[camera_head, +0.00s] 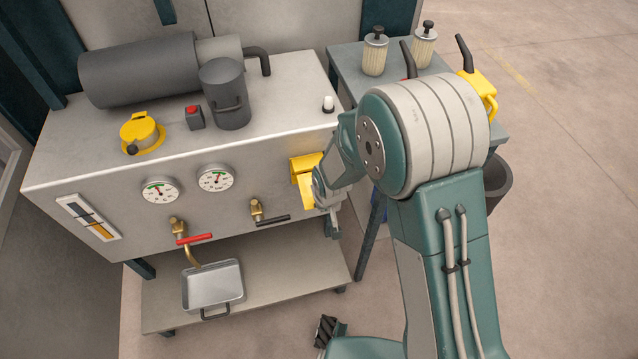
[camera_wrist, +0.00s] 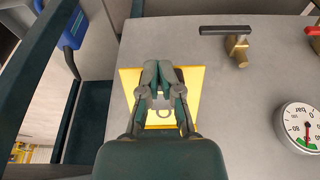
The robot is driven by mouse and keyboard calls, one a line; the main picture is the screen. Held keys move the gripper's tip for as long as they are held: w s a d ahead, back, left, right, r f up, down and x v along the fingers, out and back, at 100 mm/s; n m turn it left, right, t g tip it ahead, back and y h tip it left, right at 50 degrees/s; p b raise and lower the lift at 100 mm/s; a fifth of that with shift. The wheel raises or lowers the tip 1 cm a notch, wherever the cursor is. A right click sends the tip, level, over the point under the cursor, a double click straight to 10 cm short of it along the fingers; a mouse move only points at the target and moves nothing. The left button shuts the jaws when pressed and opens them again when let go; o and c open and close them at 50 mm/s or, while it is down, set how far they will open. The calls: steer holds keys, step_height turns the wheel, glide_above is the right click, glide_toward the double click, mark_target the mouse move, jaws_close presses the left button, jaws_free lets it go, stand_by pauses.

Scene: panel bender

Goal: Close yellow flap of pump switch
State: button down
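The yellow pump switch housing (camera_head: 303,163) is on the right part of the cabinet's front face. A yellow panel (camera_head: 307,190), which looks like its flap, shows just below, partly hidden by my gripper; I cannot tell its exact angle. In the wrist view, yellow switch parts (camera_wrist: 193,82) show on both sides of my gripper (camera_wrist: 158,68), which covers the middle. My gripper's fingers are drawn together in front of the switch, with nothing visible held between them. Whether they touch the yellow part is unclear.
Two gauges (camera_head: 160,190) and two valves with a red handle (camera_head: 194,238) and a black handle (camera_head: 272,220) are left of the switch. A metal tray (camera_head: 213,286) is on the lower shelf. A side table (camera_head: 348,62) stands at the right behind my arm.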

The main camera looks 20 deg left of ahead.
steer(key=shift+w+a+f, duration=0.25)
steer(key=shift+w+f, duration=0.1)
steer(key=shift+w, duration=0.05)
steer(key=shift+a+f+t+y, duration=0.1)
steer(key=shift+f+t+y, duration=0.4)
steer(key=shift+t+y, duration=0.1)
steer(key=shift+w+f+t+y, duration=0.3)
steer(key=shift+f+t, duration=0.2)
steer(key=shift+t, duration=0.3)
steer(key=w+a+f+t+y, duration=0.1)
steer(key=w+a+f+t, duration=0.1)
steer(key=f, duration=0.4)
steer(key=shift+w+a+t+y, duration=0.3)
steer(key=shift+w+a+t, duration=0.15)
steer(key=shift+w, duration=0.95)
steer(key=shift+s+f, duration=0.1)
steer(key=shift+s, duration=0.05)
